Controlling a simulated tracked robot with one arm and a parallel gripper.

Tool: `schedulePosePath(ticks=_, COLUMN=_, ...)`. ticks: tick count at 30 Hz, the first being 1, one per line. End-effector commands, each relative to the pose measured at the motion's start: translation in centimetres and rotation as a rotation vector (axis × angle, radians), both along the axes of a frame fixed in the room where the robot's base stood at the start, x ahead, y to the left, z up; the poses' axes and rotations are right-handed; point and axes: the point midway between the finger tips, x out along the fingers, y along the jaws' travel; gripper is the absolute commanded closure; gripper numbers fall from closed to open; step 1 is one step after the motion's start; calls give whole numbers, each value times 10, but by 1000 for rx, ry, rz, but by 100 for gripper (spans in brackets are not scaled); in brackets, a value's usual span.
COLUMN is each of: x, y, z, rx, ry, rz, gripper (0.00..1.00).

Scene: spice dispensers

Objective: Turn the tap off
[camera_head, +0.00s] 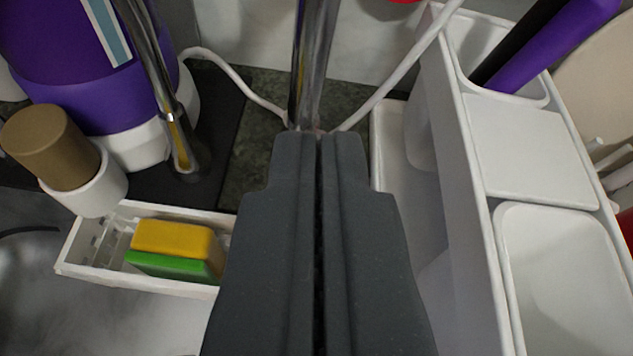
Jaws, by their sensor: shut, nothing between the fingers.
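The tap shows as a chrome pipe (316,50) rising at the top middle. A second chrome tube (158,85) at the upper left slants down to a dark end; I cannot tell whether it is the tap's spout. My gripper (319,137) is shut and empty, pointing away from the camera. Its fingertips overlap the foot of the middle pipe in the picture and hide it. I cannot tell whether they touch it. No tap handle is clearly visible.
Thin white rods or cables (395,75) run out on both sides of the pipe's foot. A white caddy (535,150) stands close on the right. On the left are a white tray (140,280) with sponges (178,240), a purple bottle (60,55) and a brown-capped container (50,148).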

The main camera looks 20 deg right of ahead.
Motion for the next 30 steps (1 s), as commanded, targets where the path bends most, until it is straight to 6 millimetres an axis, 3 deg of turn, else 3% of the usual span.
schedulePosePath(ticks=9, x=-5, y=-4, z=-30, rx=0, ry=2, rz=-1, gripper=100)
schedulePosePath(ticks=30, x=-8, y=-3, z=-42, rx=-5, ry=-33, rz=0, gripper=100)
